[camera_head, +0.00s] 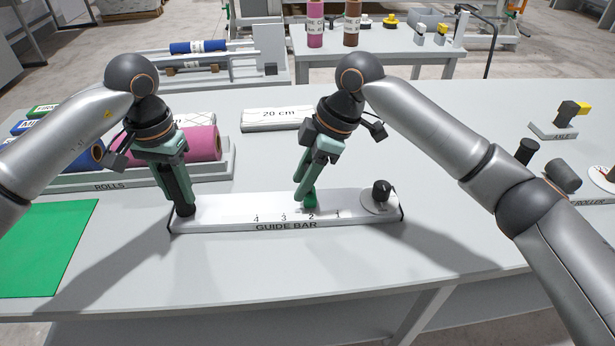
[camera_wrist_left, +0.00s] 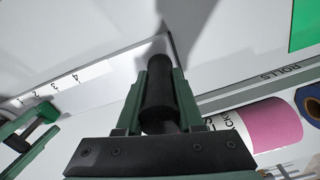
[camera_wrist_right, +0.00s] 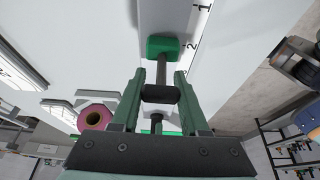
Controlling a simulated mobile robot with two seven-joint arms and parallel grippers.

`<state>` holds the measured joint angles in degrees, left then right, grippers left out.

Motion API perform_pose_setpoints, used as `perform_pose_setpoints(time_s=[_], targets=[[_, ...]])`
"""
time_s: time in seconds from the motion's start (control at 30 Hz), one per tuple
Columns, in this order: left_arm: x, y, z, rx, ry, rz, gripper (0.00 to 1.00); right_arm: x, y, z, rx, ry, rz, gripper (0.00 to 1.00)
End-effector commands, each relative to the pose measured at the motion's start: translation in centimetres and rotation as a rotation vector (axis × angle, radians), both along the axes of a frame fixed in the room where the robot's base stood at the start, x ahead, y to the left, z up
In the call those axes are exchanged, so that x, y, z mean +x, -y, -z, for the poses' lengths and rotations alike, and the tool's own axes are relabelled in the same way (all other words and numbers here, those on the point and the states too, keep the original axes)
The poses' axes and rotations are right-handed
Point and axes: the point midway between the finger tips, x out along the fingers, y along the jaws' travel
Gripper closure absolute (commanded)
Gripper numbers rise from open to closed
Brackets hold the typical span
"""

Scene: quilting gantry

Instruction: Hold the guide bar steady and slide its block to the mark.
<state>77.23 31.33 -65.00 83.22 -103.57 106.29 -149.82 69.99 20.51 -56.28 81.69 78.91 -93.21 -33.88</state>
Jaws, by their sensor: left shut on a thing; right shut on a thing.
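The guide bar (camera_head: 235,226) is a long white base with a printed scale from 4 to 1. My left gripper (camera_head: 183,208) is shut on a black upright handle at the bar's left end; the left wrist view shows the handle (camera_wrist_left: 158,95) between the fingers. My right gripper (camera_head: 306,200) is shut on the black grip of the green block (camera_wrist_right: 162,46). A thin dark stem joins grip and block. The block (camera_head: 311,204) sits on the bar beside the 2. In the head view the fingers partly hide it.
A black knob (camera_head: 381,190) on a grey disc sits at the bar's right end. The rolls tray (camera_head: 120,183) with a pink roll (camera_head: 203,143) lies behind left. A green sheet (camera_head: 45,245) lies at left. The table in front of the bar is clear.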

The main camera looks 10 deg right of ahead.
Motion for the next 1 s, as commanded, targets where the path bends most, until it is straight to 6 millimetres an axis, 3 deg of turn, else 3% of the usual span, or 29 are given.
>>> perform_pose_setpoints(time_s=[0.03, 0.3, 0.6, 0.77, 1.0], targets=[[-0.2, 0.0, 0.7, 0.006, -0.012, 0.001, 1.0, -0.1, -0.2, -0.1, 0.006, 0.001, -0.006, 0.53], [-0.2, 0.0, 0.7, 0.006, -0.012, 0.002, 1.0, -0.1, -0.1, 0.0, 0.003, 0.0, -0.003, 0.25], [-0.2, -0.1, 0.7, 0.006, -0.012, 0.002, 1.0, 0.0, 0.2, -0.4, 0.002, 0.001, -0.002, 0.25], [-0.2, -0.1, 0.7, 0.006, -0.012, 0.002, 1.0, -0.1, 1.0, -2.5, 0.003, 0.003, -0.001, 0.25], [-0.2, -0.1, 0.7, 0.006, -0.012, 0.002, 1.0, -0.2, 3.0, -7.4, 0.004, 0.005, -0.002, 0.25]])
